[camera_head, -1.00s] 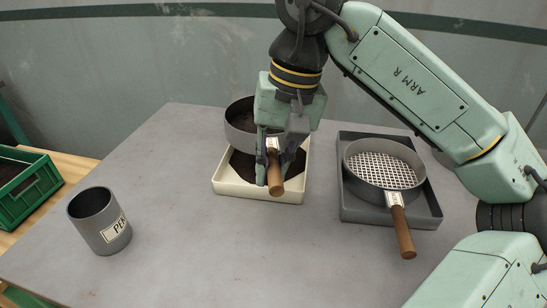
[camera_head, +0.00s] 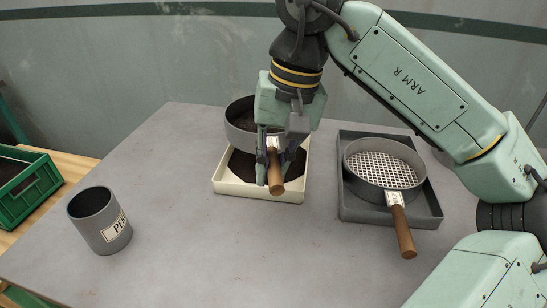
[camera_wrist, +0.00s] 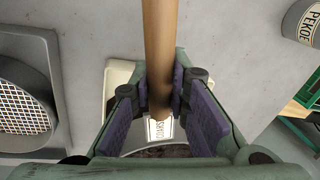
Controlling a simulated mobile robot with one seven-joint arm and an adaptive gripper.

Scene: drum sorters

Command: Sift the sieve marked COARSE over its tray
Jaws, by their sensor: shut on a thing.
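The sieve marked COARSE (camera_head: 238,118) is a grey round pan with dark material in it. Its label (camera_wrist: 160,129) shows in the wrist view. My gripper (camera_head: 268,172) is shut on its wooden handle (camera_head: 276,182), which also shows in the wrist view (camera_wrist: 158,45). The sieve is held above a cream tray (camera_head: 256,192). Dark material (camera_head: 243,166) lies in that tray below the sieve. My gripper hides part of the sieve and tray.
A second sieve (camera_head: 350,165) with a coarse open mesh rests on a dark grey tray (camera_head: 425,212) to the right. A grey canister marked PEKOE (camera_head: 100,222) stands at the left. A green crate (camera_head: 38,192) is at the far left. The table front is clear.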

